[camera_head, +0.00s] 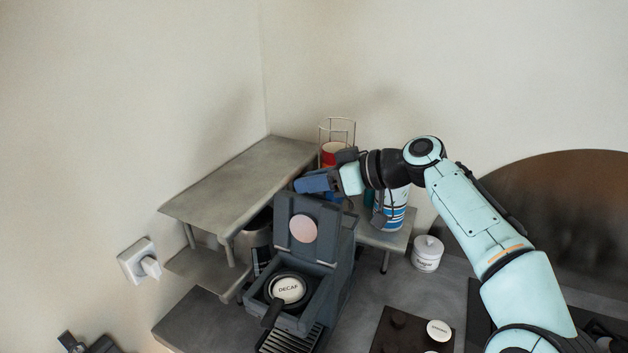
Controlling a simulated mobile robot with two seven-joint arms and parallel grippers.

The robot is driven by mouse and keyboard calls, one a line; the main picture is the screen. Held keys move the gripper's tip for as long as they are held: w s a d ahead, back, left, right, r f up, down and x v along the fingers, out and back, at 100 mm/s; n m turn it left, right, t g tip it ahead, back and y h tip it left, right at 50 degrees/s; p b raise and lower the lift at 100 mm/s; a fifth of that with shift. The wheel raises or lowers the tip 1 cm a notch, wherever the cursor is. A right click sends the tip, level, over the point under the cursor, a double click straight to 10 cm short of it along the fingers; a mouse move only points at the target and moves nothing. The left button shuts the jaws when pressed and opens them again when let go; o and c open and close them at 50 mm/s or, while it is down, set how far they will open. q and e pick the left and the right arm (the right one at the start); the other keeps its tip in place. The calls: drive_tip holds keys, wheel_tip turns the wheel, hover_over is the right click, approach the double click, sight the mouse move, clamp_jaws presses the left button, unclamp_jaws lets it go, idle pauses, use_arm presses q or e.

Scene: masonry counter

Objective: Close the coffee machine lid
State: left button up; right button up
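The dark grey coffee machine (341,274) stands on the counter in the middle. Its lid (292,213) is raised upright, with a pale round disc on its inner face. A white capsule marked DECAF (288,289) sits in the round holder below, in the open top. My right gripper (312,183) is at the lid's top edge, behind or above it. Its fingers point left; I cannot tell whether they touch the lid or are open. A dark part at the bottom left corner looks like my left gripper (85,345), mostly cut off and away from the machine.
Grey stepped shelves (225,185) stand close on the machine's left, with a wall socket and plug (140,262) beyond. A wire rack with a red cup (333,152), a blue-white canister (392,212) and a white lidded jar (427,253) stand behind and right.

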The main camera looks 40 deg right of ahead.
clamp_jaws()
